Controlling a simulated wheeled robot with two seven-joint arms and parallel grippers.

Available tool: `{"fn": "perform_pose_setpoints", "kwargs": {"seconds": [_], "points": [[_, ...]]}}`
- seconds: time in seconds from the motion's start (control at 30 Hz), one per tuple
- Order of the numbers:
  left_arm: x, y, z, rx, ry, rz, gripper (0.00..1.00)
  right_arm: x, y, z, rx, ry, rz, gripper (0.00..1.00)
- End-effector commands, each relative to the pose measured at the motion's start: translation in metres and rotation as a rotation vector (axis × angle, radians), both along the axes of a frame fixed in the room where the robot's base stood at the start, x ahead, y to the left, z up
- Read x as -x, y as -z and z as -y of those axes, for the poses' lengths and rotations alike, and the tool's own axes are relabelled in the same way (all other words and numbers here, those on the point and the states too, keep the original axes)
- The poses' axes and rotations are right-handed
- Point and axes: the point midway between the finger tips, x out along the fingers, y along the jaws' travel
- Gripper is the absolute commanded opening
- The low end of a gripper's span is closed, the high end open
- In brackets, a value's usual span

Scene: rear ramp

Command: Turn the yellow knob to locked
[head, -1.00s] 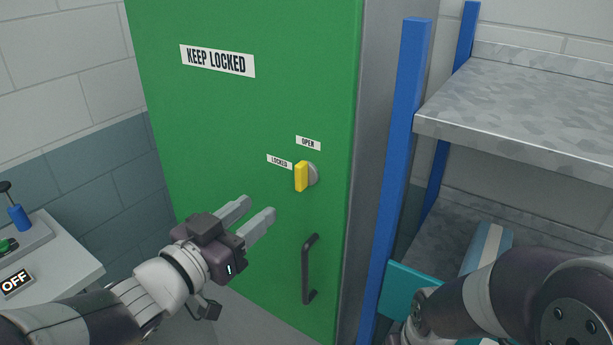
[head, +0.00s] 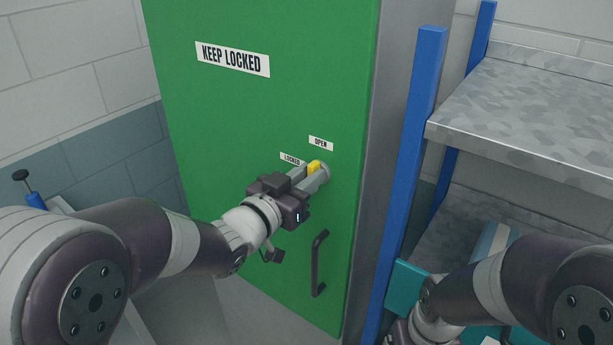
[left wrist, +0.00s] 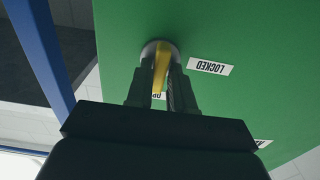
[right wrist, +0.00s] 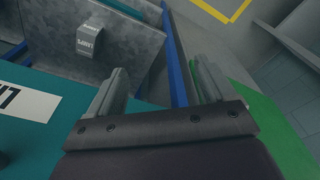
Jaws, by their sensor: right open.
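The yellow knob (head: 314,167) sits on a round grey base on the green cabinet door (head: 260,110). The OPEN label (head: 321,143) is above it and the LOCKED label (head: 291,158) is to its upper left. My left gripper (head: 316,175) is at the knob, with one finger on each side. In the left wrist view the knob (left wrist: 162,66) shows between the close-set fingers (left wrist: 161,72), which look shut on it; the fingers hide part of it. My right gripper (right wrist: 160,76) is open and empty in the right wrist view.
A black handle (head: 319,263) stands out from the door below the knob. A shelf unit with blue posts (head: 412,150) and grey shelves (head: 540,110) is close on the right. A teal object (head: 405,280) is below, near my right arm.

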Motion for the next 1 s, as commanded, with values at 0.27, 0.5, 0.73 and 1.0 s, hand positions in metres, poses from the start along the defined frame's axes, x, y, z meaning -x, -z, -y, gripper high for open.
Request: {"fn": "perform_pose_setpoints", "kwargs": {"seconds": [0.27,0.5,0.73,1.0], "points": [[0.0002,-0.0004,-0.0001,0.002,0.0,0.0,0.0,0.0,-0.0001,0.0,0.0,0.0,0.0,0.83],[-0.0002,-0.001,-0.0006,0.048,0.0,-0.033,0.0,0.0,-0.0007,0.0,0.0,0.0,0.0,0.83],[-0.001,-0.0014,-0.0016,0.176,0.001,-0.125,0.0,0.0,-0.0024,0.0,0.0,0.0,0.0,0.83],[-0.0022,-0.0009,-0.0032,0.382,0.0,-0.276,0.0,0.0,-0.0075,0.0,0.0,0.0,0.0,0.83]]}}
